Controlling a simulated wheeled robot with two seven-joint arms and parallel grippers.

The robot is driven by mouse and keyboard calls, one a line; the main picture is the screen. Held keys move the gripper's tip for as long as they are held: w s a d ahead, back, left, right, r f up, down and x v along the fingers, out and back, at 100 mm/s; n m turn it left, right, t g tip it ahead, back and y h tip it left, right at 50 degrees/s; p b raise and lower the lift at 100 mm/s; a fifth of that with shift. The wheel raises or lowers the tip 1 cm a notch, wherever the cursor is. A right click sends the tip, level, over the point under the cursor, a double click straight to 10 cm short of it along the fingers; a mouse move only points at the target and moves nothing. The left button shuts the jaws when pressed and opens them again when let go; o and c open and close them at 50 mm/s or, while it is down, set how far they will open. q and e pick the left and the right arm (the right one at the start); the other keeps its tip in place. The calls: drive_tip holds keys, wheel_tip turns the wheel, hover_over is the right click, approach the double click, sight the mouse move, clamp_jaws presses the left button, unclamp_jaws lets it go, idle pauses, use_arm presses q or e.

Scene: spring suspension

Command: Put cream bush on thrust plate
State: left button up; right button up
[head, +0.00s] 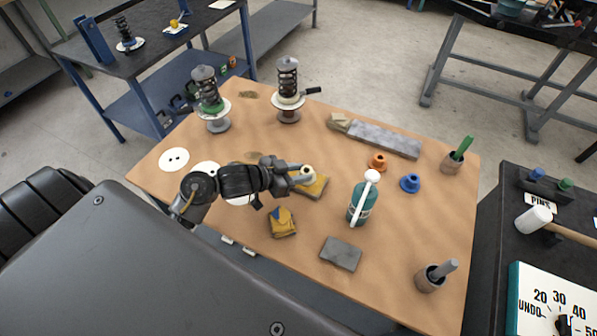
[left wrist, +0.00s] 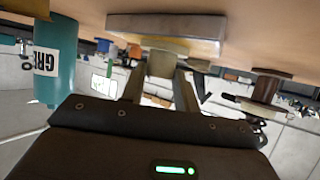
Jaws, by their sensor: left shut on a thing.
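My left gripper (head: 302,174) is shut on the cream bush (head: 308,173), held above the table over a yellow cloth. In the left wrist view the bush (left wrist: 160,64) sits between the two fingers. White round plates lie at the table's left: one (head: 174,159) with two dark holes is clear, another (head: 204,170) is partly hidden by my arm. Two spring units stand at the back, one with a green ring (head: 211,106) and one with a cream ring (head: 289,99), each above a white disc. I cannot tell which plate is the thrust plate. My right gripper is not in view.
A teal bottle (head: 360,204) stands right of the gripper. An orange bush (head: 377,162) and a blue bush (head: 410,183) are beyond it.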

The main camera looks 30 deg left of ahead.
use_arm(q)
drive_tip(key=o, duration=1)
drive_tip(key=shift+c, duration=0.2)
drive_tip(key=shift+r, duration=0.15)
drive_tip(key=v, duration=1.2)
